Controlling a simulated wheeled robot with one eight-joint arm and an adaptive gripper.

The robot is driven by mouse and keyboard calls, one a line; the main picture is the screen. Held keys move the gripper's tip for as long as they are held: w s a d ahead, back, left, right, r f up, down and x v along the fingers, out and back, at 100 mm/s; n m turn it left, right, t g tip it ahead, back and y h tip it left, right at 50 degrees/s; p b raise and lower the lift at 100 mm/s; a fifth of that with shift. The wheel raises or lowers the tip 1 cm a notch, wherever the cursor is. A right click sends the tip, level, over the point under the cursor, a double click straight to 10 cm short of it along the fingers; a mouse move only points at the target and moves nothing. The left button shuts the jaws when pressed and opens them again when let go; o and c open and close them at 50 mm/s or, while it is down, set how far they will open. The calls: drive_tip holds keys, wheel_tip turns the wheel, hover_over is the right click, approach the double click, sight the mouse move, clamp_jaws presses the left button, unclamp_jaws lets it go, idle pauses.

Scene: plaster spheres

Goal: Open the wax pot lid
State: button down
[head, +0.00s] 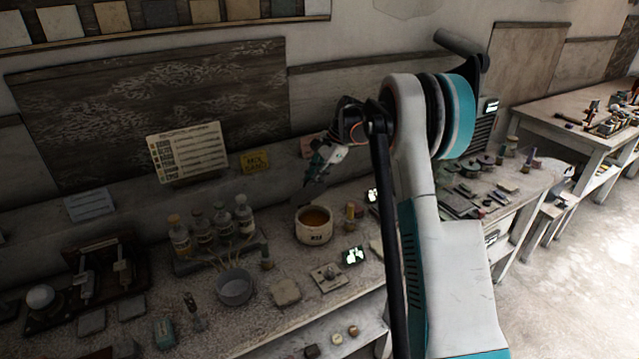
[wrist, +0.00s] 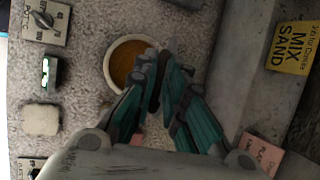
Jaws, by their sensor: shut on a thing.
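The wax pot (head: 313,237) is a white round pot with a dark label, standing on the workbench. Its top is uncovered and amber wax (head: 316,216) shows inside. In the wrist view the pot's pale rim (wrist: 110,72) is partly hidden behind my fingers. My gripper (head: 314,177) is above the pot and apart from it, with teal and grey fingers. In the wrist view my gripper (wrist: 158,82) is shut on a narrow dark piece (wrist: 154,88). It may be the lid seen edge-on; I cannot tell for certain.
Bottles (head: 212,228) stand in a rack left of the pot, with a grey bowl (head: 235,287) holding sticks in front. A lit display (head: 354,256) and a switch plate (head: 328,277) are near the bench's front. A yellow sign (head: 255,162) hangs on the wall behind.

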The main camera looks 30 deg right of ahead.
drive_tip(key=shift+w+r+g, duration=0.3)
drive_tip(key=shift+w+g, duration=0.1)
drive_tip(key=shift+w, duration=0.2)
drive_tip(key=shift+w+r+p, duration=0.25)
drive_tip(key=shift+w+p, duration=0.25)
drive_tip(key=shift+w, duration=0.25)
drive_tip(key=shift+w+a+r+p, duration=0.1)
drive_tip(key=shift+w+r+p, duration=0.1)
drive_tip(key=shift+w, duration=0.5)
drive_tip(key=shift+w+r+p, duration=0.1)
drive_tip(key=shift+w+p, duration=0.1)
drive_tip(key=shift+w, duration=0.45)
